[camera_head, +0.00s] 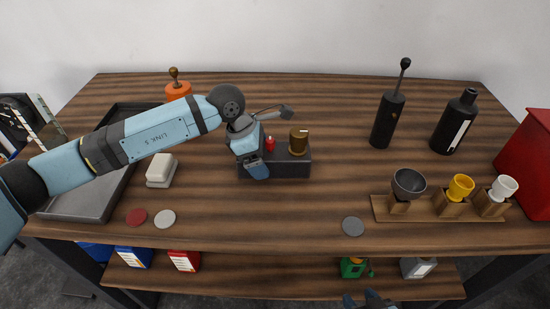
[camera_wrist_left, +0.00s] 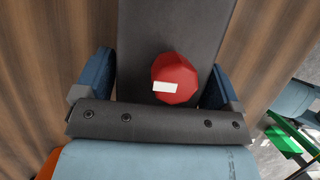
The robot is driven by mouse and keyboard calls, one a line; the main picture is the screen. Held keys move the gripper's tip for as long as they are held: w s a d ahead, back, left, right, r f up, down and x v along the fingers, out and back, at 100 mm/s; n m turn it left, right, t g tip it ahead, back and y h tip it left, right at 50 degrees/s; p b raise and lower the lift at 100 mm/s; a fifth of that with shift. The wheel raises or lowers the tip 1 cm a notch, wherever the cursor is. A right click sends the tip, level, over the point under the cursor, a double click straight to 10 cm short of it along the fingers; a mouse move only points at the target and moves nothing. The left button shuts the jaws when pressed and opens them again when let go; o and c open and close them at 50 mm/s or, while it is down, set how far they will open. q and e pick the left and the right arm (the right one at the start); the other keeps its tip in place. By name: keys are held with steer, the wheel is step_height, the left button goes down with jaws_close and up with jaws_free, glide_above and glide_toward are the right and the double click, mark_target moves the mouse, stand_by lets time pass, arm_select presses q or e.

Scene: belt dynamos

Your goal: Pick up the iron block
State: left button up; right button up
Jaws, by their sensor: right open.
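A long dark grey block (camera_head: 277,170), which fits the iron block, rests on the wooden table. A red knob-like piece (camera_head: 269,144) and a brass-brown cylinder (camera_head: 298,142) stand on it. My left gripper (camera_head: 256,170) is low at the block's left part. In the left wrist view, its blue fingers are wide apart on either side of the block (camera_wrist_left: 168,30), with the red piece (camera_wrist_left: 175,78) between them. The fingers lie close along the block's sides; whether they press on it cannot be told. My right gripper (camera_head: 370,299) shows only partly at the bottom edge, open.
A grey tray (camera_head: 75,207) lies left under my left arm, with a white block (camera_head: 160,171) beside it. A black grinder (camera_head: 388,118), a black bottle (camera_head: 455,122) and a wooden cup rack (camera_head: 425,208) stand right. A red box (camera_head: 528,165) is at the right edge.

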arm_select(q)
steer(key=c, duration=1.1)
steer(key=shift+w+r, duration=0.1)
steer(key=shift+c, duration=1.4)
steer(key=shift+r, duration=0.15)
step_height(320, 180, up, 20)
steer(key=shift+p, duration=0.3)
